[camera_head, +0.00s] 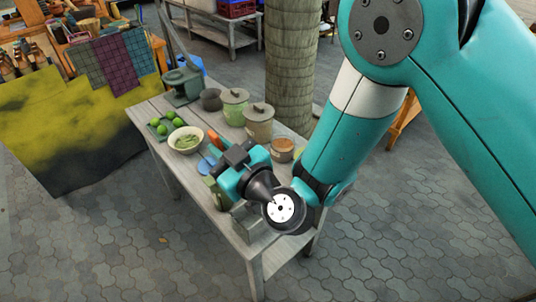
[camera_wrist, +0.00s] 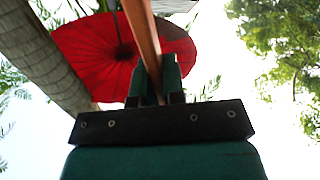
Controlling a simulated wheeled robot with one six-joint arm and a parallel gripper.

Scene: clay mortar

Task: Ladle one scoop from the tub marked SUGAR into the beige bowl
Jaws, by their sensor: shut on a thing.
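My gripper (camera_head: 238,172) is over the table's near half in the head view, seen from behind and partly hiding what it holds. In the wrist view my gripper (camera_wrist: 156,82) is shut on a long orange-brown handle (camera_wrist: 146,40), which runs up out of the frame. An orange piece, probably that handle (camera_head: 214,142), shows beside the jaws in the head view; any ladle cup is hidden. A cream bowl (camera_head: 198,146) with green contents stands left of my gripper. Two lidded tubs, one greenish (camera_head: 234,112) and one tan (camera_head: 259,129), stand behind; no SUGAR label is readable.
An open brown-filled pot (camera_head: 282,153) stands right of the lidded tubs. A blue disc (camera_head: 205,166) lies near my gripper. A pillar (camera_head: 292,70) rises behind.

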